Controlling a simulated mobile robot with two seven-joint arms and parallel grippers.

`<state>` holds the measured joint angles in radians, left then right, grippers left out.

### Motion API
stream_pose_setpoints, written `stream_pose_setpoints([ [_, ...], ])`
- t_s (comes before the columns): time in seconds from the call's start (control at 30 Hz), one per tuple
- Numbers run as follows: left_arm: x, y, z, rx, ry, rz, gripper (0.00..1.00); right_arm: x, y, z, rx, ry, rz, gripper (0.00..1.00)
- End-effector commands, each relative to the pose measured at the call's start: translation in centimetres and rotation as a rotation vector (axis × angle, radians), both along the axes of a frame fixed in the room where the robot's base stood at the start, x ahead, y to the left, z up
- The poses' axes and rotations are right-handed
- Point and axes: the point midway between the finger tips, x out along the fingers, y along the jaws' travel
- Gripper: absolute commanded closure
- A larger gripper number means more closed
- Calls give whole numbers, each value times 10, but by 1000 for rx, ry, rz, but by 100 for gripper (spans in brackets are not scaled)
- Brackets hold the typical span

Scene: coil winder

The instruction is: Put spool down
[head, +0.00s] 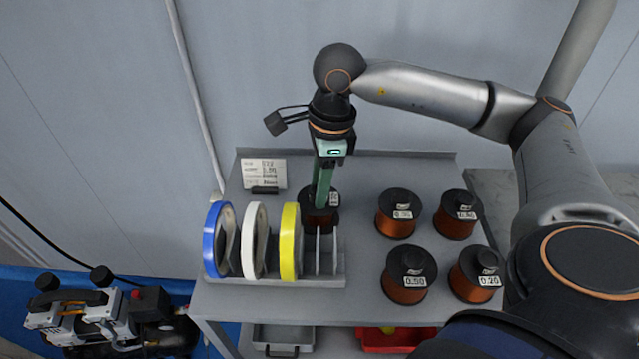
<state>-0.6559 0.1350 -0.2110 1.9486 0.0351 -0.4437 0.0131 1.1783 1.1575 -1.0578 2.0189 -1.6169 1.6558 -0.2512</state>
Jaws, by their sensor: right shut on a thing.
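My right gripper (322,200) reaches straight down over the grey table, behind the rack of rolls. It is shut on a spool (331,219) with black flanges, copper-coloured wire and a white label. The spool is upright and partly hidden by the gripper and the rack. I cannot tell whether it touches the table top (361,238). My left gripper does not show.
Several copper spools with black flanges (409,274) stand on the right half of the table. A grey rack (320,283) holds blue (211,262), white (249,268) and yellow (290,268) rolls. A label card (264,173) stands at the back left.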

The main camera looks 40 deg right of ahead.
Motion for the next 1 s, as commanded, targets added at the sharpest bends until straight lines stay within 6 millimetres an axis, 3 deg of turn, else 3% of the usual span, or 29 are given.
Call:
stream_pose_setpoints([
  [0.3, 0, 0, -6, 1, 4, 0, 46, 0, 0, -4, 0, -1, 0, 100],
  [0.33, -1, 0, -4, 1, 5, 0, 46, 0, 0, -2, 0, -1, 0, 56],
  [0.57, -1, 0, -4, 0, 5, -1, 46, 0, 0, -2, 0, -1, 0, 30],
  [0.87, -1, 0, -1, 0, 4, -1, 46, 0, 0, 1, 0, -1, 0, 30],
  [1.0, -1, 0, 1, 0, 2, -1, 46, 1, -1, 15, -1, -5, -1, 30],
])
